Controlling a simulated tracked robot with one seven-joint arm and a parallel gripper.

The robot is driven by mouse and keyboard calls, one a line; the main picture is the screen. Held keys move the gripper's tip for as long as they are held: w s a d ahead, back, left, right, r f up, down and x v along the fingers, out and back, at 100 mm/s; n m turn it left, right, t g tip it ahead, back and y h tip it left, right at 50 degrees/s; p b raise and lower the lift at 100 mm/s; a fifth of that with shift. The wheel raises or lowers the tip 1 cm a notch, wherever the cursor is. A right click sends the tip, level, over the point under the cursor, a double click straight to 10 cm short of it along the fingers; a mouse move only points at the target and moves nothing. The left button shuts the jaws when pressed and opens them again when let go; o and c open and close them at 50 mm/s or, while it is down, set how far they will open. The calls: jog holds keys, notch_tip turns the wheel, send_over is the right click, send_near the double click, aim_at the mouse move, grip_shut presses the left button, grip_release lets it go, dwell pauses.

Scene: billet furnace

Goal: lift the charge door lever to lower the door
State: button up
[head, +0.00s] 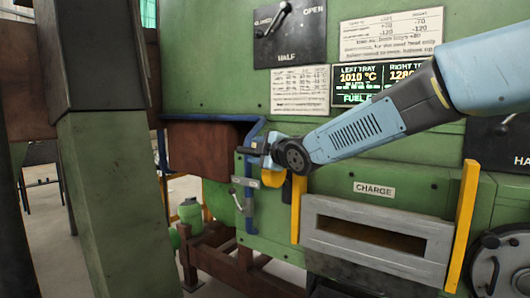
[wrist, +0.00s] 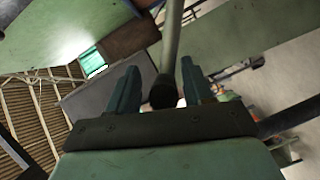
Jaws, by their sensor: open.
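The charge door (head: 345,256) is a grey frame with a dark slot, between two yellow guides under a CHARGE label. My gripper (head: 254,149) is by the left edge of the green furnace front, left of and above the door. In the wrist view my gripper (wrist: 160,95) is open. A grey rod (wrist: 171,40) with a dark knob (wrist: 162,93) at its end reaches down between the two fingers. The fingers are beside the knob, and contact cannot be told. In the head view, my gripper and wrist hide much of this rod.
A small lever (head: 237,198) on a grey bracket is below my gripper. A blue pipe (head: 215,118) runs down the furnace's left edge. A green post (head: 122,200) stands at left. A handwheel (head: 497,265) is lower right.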

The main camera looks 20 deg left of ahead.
jog(key=v, duration=1.3)
jog(key=shift+d, duration=0.25)
